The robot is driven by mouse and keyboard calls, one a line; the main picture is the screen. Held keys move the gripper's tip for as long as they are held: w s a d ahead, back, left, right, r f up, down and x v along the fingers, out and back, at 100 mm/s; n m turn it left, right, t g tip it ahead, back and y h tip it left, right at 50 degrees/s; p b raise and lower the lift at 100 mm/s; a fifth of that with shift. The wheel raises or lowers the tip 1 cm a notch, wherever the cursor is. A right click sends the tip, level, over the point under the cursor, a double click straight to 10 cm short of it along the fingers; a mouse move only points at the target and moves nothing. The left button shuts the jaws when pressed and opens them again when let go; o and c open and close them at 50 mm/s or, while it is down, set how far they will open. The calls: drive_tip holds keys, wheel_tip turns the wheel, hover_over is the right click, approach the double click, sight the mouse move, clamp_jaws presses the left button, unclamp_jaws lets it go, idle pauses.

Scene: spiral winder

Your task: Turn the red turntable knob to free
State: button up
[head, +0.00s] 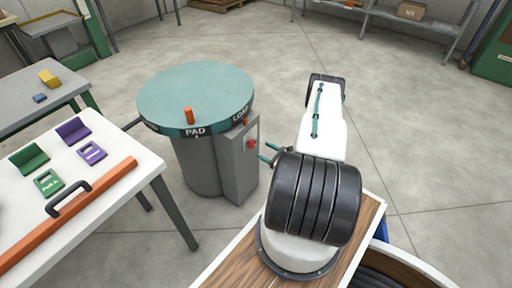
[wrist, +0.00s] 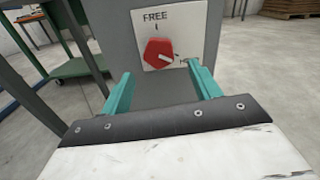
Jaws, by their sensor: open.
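The red turntable knob (wrist: 158,53) sits on a white plate on the grey box, with FREE printed above it. Its pale pointer mark points to the right and slightly down, away from FREE, toward a second label that is mostly hidden by my finger. In the head view the knob (head: 252,144) is on the box's right face, beside the turntable (head: 195,92) with its teal top. My gripper (wrist: 162,88) is open with teal fingers, one to each side below the knob, apart from it and empty. In the head view my gripper (head: 268,153) is close to the box.
An orange peg (head: 189,115) stands on the turntable rim near the PAD label. A white table (head: 130,160) at left holds green and purple pieces and a long orange bar with a black handle. Open concrete floor lies beyond the turntable.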

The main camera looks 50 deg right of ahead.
sight(254, 145)
drive_tip(key=w, duration=0.6)
drive_tip(key=shift+a, duration=0.25)
drive_tip(key=c, duration=1)
